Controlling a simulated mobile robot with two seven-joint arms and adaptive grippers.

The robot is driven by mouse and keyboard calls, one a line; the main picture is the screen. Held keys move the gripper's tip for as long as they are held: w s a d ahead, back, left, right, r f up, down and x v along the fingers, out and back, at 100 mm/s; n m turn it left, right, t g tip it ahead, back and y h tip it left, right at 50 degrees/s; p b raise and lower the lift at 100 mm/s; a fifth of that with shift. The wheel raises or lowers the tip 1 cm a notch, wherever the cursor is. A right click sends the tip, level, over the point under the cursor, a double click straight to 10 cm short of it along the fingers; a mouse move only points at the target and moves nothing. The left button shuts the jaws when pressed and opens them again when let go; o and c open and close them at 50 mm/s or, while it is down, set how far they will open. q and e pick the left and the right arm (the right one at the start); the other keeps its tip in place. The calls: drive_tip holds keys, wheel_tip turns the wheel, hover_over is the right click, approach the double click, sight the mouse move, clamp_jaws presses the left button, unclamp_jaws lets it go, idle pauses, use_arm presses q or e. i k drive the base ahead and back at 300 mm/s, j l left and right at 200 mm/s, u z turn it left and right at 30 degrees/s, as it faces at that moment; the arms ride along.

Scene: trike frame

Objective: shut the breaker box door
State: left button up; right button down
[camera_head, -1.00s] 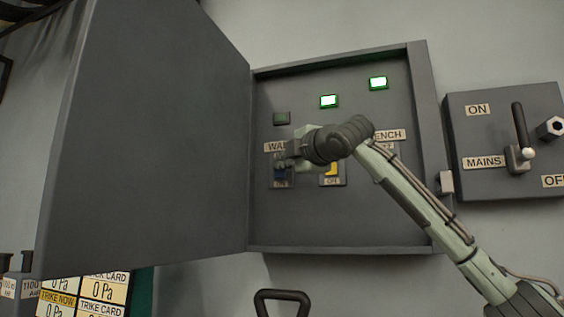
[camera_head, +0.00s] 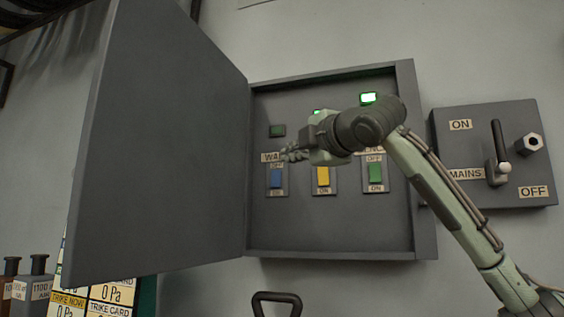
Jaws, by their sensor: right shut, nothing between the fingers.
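The breaker box (camera_head: 426,165) is a grey wall box with its front open. Its door (camera_head: 165,150) hangs from the left edge and stands wide open toward me. Inside are a blue switch (camera_head: 276,179), a yellow switch (camera_head: 323,176) and a green switch (camera_head: 375,173). My right gripper (camera_head: 291,153) is shut and empty in front of the box opening, pointing left toward the door and apart from the door's free edge. My right arm hides part of the labels and one indicator light. My left gripper is not in view.
A mains panel (camera_head: 500,110) with a lever is on the wall at the right. A dark handle (camera_head: 276,297) shows below the box. A pressure display board (camera_head: 100,295) and dark bottles (camera_head: 37,285) are at the lower left, below the door.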

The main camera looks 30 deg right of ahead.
sight(157, 184)
drive_tip(key=k+j, duration=0.7)
drive_tip(key=k, duration=0.2)
